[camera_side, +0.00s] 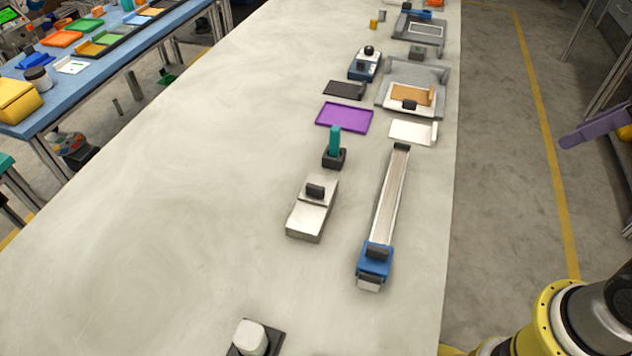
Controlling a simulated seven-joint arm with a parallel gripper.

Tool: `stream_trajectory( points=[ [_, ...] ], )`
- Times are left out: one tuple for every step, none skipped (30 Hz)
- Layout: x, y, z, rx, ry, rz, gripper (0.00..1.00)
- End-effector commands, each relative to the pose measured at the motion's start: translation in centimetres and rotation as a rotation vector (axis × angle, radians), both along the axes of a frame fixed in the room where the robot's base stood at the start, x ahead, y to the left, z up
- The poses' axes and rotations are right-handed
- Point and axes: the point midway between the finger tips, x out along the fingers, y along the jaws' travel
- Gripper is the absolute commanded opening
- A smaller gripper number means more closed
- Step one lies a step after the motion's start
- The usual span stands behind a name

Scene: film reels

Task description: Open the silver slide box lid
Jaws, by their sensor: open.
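The silver slide box (308,222) lies on the pale table, left of the long rail. It is a low, oblong metal box, set at a slant. A black knob (315,191) stands on its upper face, toward the far end. A seam crosses the top just on the near side of the knob. The lid looks closed, and no opening into the box shows. My gripper is not clearly in view; only part of my yellow and black arm shows at the bottom right, well away from the box.
A long rail with a blue carriage (373,264) lies right of the box. A black holder with a teal handle (334,140) stands just behind it. A purple tray (344,118) lies farther back. A white block (250,338) is at the front. The table's left side is clear.

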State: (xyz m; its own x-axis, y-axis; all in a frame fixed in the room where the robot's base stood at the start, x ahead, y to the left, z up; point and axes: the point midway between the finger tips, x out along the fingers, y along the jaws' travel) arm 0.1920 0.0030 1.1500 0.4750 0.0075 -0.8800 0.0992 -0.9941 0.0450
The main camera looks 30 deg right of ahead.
Motion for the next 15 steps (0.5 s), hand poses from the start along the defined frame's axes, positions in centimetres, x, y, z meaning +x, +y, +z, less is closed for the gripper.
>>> stream_trajectory(
  points=[
    [1.6, 0.4, 1.4, -0.007, 0.012, 0.03, 0.46],
    [2.5, 0.6, 2.1, -0.012, 0.018, 0.047, 0.46],
    [3.7, 1.0, 3.0, -0.017, 0.03, 0.072, 0.46],
    [4.6, 1.3, 3.6, -0.021, 0.037, 0.09, 0.46],
    [5.6, 1.7, 4.1, -0.026, 0.047, 0.109, 0.46],
    [7.0, 2.2, 4.7, -0.031, 0.06, 0.134, 0.46],
    [8.0, 2.6, 5.1, -0.035, 0.07, 0.153, 0.46],
    [9.0, 3.1, 5.4, -0.04, 0.08, 0.174, 0.46],
    [10.4, 3.8, 5.7, -0.045, 0.095, 0.198, 0.46],
    [11.5, 4.3, 5.9, -0.049, 0.106, 0.219, 0.46],
    [12.5, 4.9, 6.0, -0.053, 0.116, 0.237, 0.46],
    [13.9, 5.8, 6.0, -0.059, 0.133, 0.264, 0.46],
    [14.9, 6.4, 6.0, -0.062, 0.143, 0.283, 0.46],
    [15.9, 7.1, 5.9, -0.065, 0.154, 0.301, 0.46],
    [17.2, 8.1, 5.7, -0.072, 0.172, 0.326, 0.46]
  ],
)
